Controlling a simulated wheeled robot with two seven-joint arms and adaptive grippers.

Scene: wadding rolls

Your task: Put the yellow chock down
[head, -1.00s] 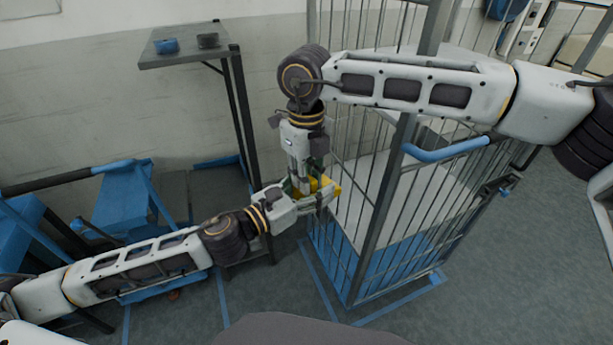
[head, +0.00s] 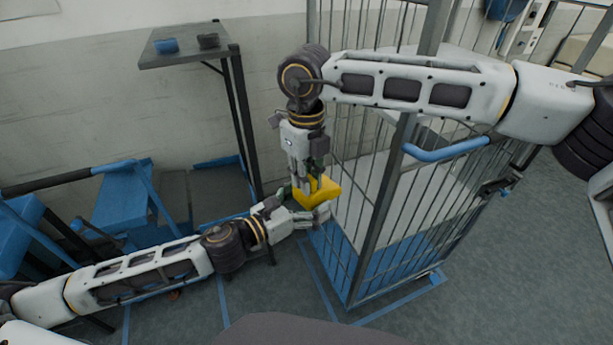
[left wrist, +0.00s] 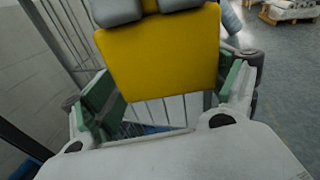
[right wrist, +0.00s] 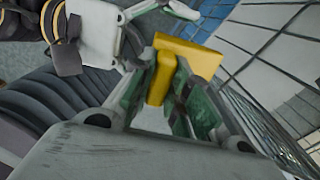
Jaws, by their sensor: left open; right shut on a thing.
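The yellow chock (head: 317,192) hangs from my right gripper (head: 304,179), which points down in the head view and is shut on it. In the right wrist view the chock (right wrist: 184,62) sits between the green-padded fingers of the right gripper (right wrist: 172,98). My left gripper (head: 300,208) is open, just below and beside the chock in the head view. In the left wrist view the chock's broad yellow face (left wrist: 160,55) is ahead of the open green-padded fingers of the left gripper (left wrist: 164,95). I cannot tell whether a left finger touches it.
A wire roll cage (head: 385,230) with a blue handle stands right of the grippers, very close. A small dark shelf (head: 185,48) on a post holds a blue and a dark item at upper left. A blue trolley (head: 120,200) is at left. Floor at lower right is clear.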

